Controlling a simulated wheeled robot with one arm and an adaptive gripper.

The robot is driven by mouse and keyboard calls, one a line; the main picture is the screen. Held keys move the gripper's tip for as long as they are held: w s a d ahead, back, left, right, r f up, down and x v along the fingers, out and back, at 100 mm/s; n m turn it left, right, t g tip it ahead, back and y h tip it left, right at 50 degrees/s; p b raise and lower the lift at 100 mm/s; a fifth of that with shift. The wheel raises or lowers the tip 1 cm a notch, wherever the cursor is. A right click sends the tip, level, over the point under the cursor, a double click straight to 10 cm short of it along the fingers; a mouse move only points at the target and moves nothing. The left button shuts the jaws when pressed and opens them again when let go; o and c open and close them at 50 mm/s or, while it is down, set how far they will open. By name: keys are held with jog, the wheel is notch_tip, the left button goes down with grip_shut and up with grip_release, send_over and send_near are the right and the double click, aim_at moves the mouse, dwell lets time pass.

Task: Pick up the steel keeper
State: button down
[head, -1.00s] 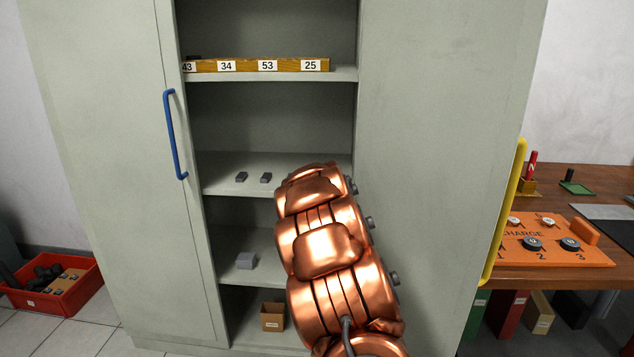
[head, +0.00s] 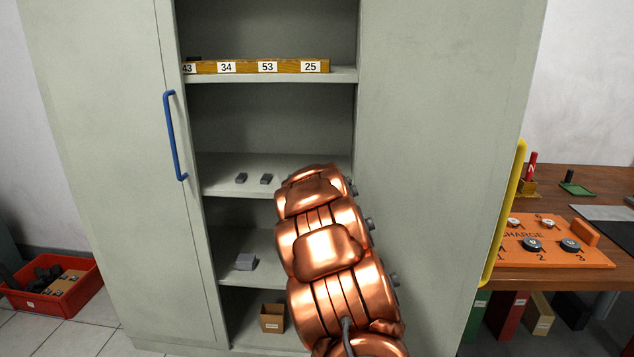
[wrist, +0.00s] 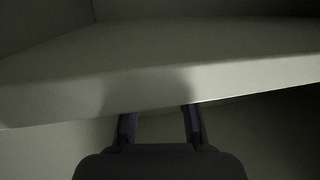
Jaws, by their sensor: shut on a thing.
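My gripper (wrist: 160,118) shows in the wrist view, its two dark fingers apart and reaching up to the front edge of a shelf (wrist: 240,80). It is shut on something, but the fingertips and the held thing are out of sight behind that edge. In the head view my copper arm hides the gripper. I cannot single out the steel keeper.
The cabinet's left door has a blue handle (head: 175,135). A numbered wooden strip (head: 256,66) lines the upper shelf. A small brown box (head: 272,318) stands at the bottom. On the right are a yellow handle (head: 503,210) and a bench with an orange panel (head: 555,242).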

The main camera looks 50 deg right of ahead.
jog(key=shift+r, duration=0.1)
jog(key=shift+r, duration=0.6)
jog(key=shift+s+a+r+p, duration=0.2)
jog(key=shift+r+p, duration=0.1)
jog(key=shift+r, duration=0.3)
jog(key=shift+s+a+r+p, duration=0.15)
jog(key=shift+r+p, duration=0.1)
jog(key=shift+r, duration=0.3)
jog(key=s+d+f+p+v, duration=0.1)
jog(key=v, duration=1.4)
jog(key=shift+f, duration=0.2)
